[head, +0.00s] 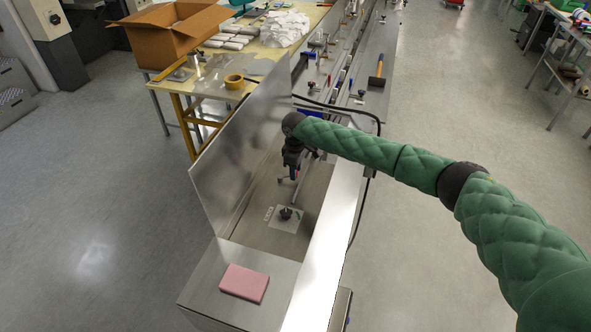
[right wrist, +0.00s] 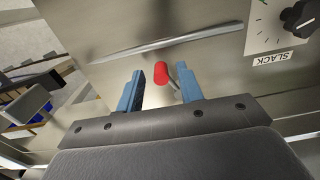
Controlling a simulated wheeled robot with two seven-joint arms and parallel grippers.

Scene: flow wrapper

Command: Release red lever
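My right gripper (right wrist: 160,84) is open, with one blue finger on each side of the red knob. I cannot tell whether a finger touches it. In the head view my right gripper (head: 291,170) reaches down into the steel trough of the machine, and the red lever is mostly hidden there. My left gripper is in neither view.
A black dial (right wrist: 299,18) on a white plate marked SLACK is beside the lever; the same dial (head: 286,213) shows in the head view. A tall metal guard (head: 240,150) stands left of my arm. A pink block (head: 244,283) lies on the near ledge.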

